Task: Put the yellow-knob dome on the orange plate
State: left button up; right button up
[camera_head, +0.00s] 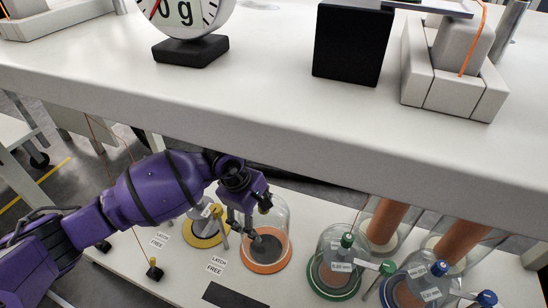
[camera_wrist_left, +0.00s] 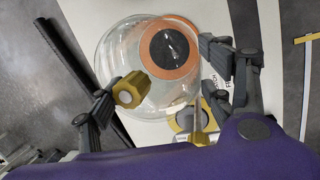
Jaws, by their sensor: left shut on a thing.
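The yellow-knob dome is a clear glass dome (camera_head: 279,212) that also shows in the left wrist view (camera_wrist_left: 112,52). Its yellow knob (camera_wrist_left: 130,91) lies between my left fingers, close to the left one. The orange plate (camera_head: 262,268) has a dark centre and lies under the dome; in the left wrist view the plate (camera_wrist_left: 188,74) shows partly through the glass, off to the upper right of the knob. My left gripper (camera_head: 243,222) is shut on the dome. I cannot tell whether the rim touches the plate. My right gripper is not in view.
A yellow plate (camera_head: 205,241) lies left of the orange one. A green-knob dome (camera_head: 330,255) and a blue-knob dome (camera_head: 420,283) stand to the right. A white upper shelf (camera_head: 270,100) overhangs behind, carrying a dial, a black block and pale blocks.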

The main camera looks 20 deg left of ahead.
pick_arm(q)
jog(key=x, duration=0.1)
jog(key=b+x, duration=0.1)
jog(key=x, duration=0.1)
jog(key=shift+w+a+f, duration=0.1)
jog(key=shift+a+f, duration=0.2)
jog(key=shift+f, duration=0.05)
jog(key=o, duration=1.9)
jog(key=shift+f, duration=0.15)
jog(key=shift+o, duration=0.7)
